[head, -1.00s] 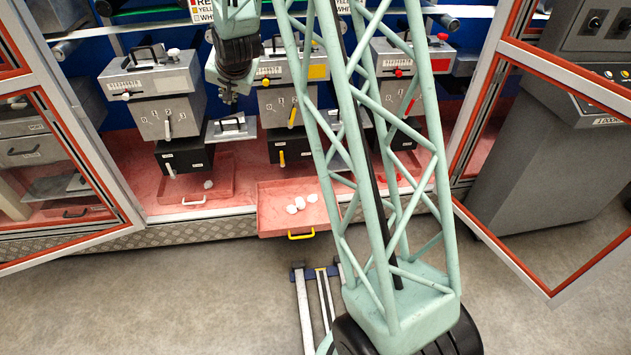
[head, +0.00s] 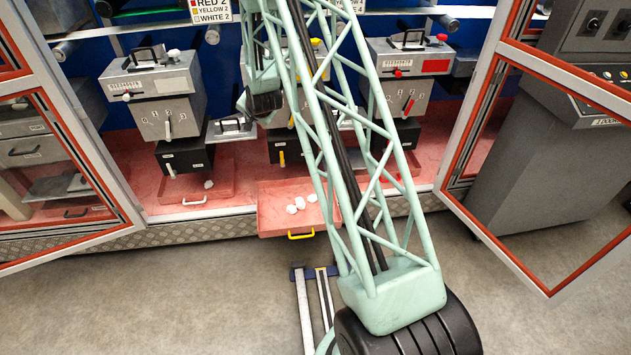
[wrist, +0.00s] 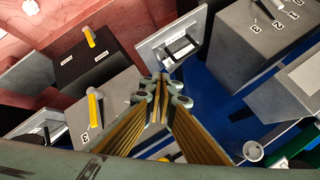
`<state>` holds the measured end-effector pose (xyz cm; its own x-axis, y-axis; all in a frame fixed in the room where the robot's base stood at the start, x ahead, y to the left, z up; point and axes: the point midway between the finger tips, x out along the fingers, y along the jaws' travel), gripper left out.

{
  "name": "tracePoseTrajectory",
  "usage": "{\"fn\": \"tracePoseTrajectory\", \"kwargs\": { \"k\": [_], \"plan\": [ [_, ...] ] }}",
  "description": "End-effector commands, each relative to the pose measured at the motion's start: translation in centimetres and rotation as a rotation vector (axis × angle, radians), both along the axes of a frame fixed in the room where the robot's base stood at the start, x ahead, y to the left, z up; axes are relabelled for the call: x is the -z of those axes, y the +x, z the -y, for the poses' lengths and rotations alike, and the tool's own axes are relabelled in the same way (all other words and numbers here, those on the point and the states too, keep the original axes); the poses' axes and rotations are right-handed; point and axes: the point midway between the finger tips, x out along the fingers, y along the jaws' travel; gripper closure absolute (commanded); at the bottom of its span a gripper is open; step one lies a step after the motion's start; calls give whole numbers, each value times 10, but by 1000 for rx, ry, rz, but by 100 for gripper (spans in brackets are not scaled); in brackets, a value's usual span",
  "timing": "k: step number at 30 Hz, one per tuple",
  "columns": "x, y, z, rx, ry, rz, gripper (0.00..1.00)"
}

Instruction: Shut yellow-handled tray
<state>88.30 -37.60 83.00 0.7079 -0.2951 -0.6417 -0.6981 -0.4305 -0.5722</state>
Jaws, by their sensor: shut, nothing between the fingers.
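The yellow-handled tray (head: 268,222) is a pink, shallow tray in the head view. It is slid out past the cabinet's front edge, with its yellow handle (head: 301,236) facing the floor side. Several white lumps (head: 299,204) lie in it. Its right side is partly behind my arm. My gripper (wrist: 163,88) is shut and empty in the wrist view, pointing toward a small grey plate with a black handle (wrist: 178,48). In the head view the gripper is hard to make out beside the machines, above and behind the tray.
A white-handled tray (head: 193,200) sits pushed in at the left. Grey machines with levers and black boxes (head: 184,155) stand over the trays. Open framed doors (head: 75,180) flank the cabinet on both sides. The floor before the tray is mostly clear.

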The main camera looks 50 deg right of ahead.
Motion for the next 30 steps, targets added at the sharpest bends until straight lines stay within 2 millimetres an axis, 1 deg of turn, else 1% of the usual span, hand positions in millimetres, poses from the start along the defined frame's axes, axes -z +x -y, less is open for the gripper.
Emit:
{"fn": "tracePoseTrajectory", "kwargs": {
  "k": [1,14,24,30],
  "plan": [
    [11,1,6,11,6,6,100],
    [83,7,54,110,57,92,100],
    [139,3,88,188,100,163,100],
    [169,-1,104,226,123,203,100]
  ]
}}
